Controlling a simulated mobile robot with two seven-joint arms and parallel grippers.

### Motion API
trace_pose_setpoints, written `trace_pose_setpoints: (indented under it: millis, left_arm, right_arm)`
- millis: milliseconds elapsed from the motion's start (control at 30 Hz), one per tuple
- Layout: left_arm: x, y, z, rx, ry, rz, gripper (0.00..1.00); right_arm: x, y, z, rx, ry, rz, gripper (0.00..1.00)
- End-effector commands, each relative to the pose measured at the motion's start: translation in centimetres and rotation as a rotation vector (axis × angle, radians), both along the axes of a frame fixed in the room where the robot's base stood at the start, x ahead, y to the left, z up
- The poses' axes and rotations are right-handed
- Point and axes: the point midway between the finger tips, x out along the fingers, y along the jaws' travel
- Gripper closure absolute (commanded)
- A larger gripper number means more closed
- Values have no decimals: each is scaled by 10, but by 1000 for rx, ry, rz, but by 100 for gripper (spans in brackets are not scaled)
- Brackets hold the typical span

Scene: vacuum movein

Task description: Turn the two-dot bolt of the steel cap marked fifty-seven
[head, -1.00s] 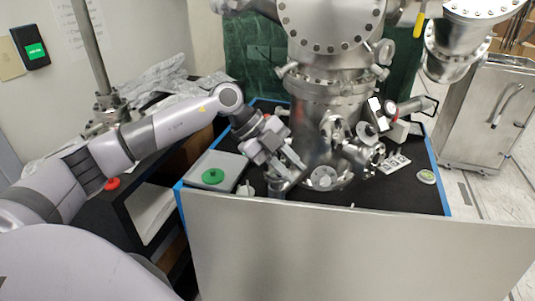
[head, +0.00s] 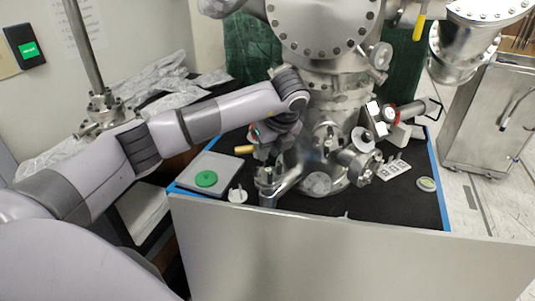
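The steel vacuum chamber (head: 328,120) stands in the middle of the head view, with several short ports and round caps low on it. One round cap (head: 318,184) faces me at its lower front, and another flanged port (head: 359,162) points to the right. I cannot read a fifty-seven or make out bolt dots on any cap. My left gripper (head: 266,158) points down at the chamber's lower left, close to an upright steel fitting (head: 268,183). Its fingers blend with the steel, so I cannot tell whether they are open or touching. My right gripper is not in view.
A grey tray (head: 222,166) with a green disc (head: 206,179) lies at the left of the black bench top. A small white part (head: 237,195) and a yellow-handled tool (head: 243,149) lie near my gripper. A pale panel (head: 350,245) closes off the front.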

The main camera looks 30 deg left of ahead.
Motion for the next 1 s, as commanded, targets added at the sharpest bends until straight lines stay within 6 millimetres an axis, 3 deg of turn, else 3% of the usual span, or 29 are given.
trace_pose_setpoints:
  millis: [233, 567, 633, 1000]
  left_arm:
    - [5, 10, -27, -2, 1, -1, 76]
    - [6, 11, -32, -2, -1, -2, 76]
    - [6, 11, -31, -2, -1, -2, 99]
    - [5, 12, -32, -3, -1, -28, 100]
  right_arm:
    - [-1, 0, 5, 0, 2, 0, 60]
    - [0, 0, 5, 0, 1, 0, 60]
    - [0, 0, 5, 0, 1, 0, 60]
    - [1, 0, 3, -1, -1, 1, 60]
